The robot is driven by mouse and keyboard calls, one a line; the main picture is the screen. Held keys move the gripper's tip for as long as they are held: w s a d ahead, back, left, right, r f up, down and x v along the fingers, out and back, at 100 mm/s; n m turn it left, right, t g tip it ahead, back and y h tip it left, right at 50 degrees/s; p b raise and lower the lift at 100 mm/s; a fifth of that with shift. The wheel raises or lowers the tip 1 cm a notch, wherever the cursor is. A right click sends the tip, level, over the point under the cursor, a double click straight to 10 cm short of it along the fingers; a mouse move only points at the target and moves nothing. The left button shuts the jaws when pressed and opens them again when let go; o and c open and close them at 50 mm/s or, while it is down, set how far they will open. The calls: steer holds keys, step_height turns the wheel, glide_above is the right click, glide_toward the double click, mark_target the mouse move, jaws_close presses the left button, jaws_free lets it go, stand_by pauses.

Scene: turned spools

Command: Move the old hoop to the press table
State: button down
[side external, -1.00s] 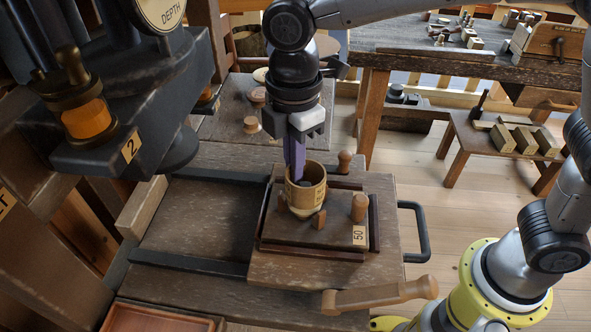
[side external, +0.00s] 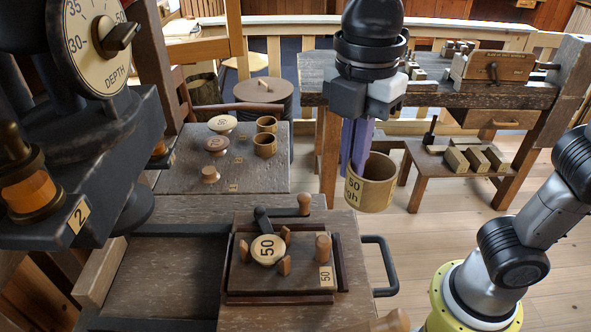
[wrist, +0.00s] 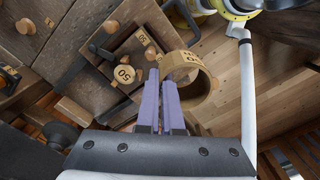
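The hoop (side external: 371,184), a light wooden ring with "50" and partly hidden lettering, hangs in the air right of the sliding plate. It also shows in the wrist view (wrist: 204,92). My gripper (side external: 350,172) has its purple fingers shut on the hoop's near-left wall; in the wrist view the fingertips (wrist: 160,82) meet its rim. The wooden plate (side external: 262,318) bears a dark-edged square block with a round "50" disc (side external: 268,250) among wooden pegs. A low table (side external: 185,180) beside the press holds spools and cups. I cannot tell which surface is the press table.
The press (side external: 78,130) with its depth dial (side external: 92,42) stands at left. A black handle (side external: 384,266) juts from the plate's right. A small bench with wooden blocks (side external: 468,160) stands at right. Bare floor (side external: 420,238) lies below the hoop.

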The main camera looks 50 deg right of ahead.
steer(key=w+d+f, duration=0.4)
steer(key=w+d, duration=0.1)
steer(key=w, duration=0.4)
steer(key=w+d+f, duration=0.4)
steer(key=w+d, duration=0.2)
steer(key=w, duration=0.4)
steer(key=w+f, duration=0.3)
steer(key=w, duration=0.1)
steer(key=w+a+f, duration=0.1)
steer(key=w+f, duration=0.2)
steer(key=w, duration=0.1)
steer(key=w+f, duration=0.3)
steer(key=w, duration=0.1)
steer(key=shift+w+a+f, duration=0.2)
steer(key=shift+w+a, duration=0.15)
steer(key=shift+w+f, duration=0.25)
steer(key=shift+f, duration=0.05)
steer(key=shift+w+f, duration=0.1)
steer(key=shift+f, duration=1.55)
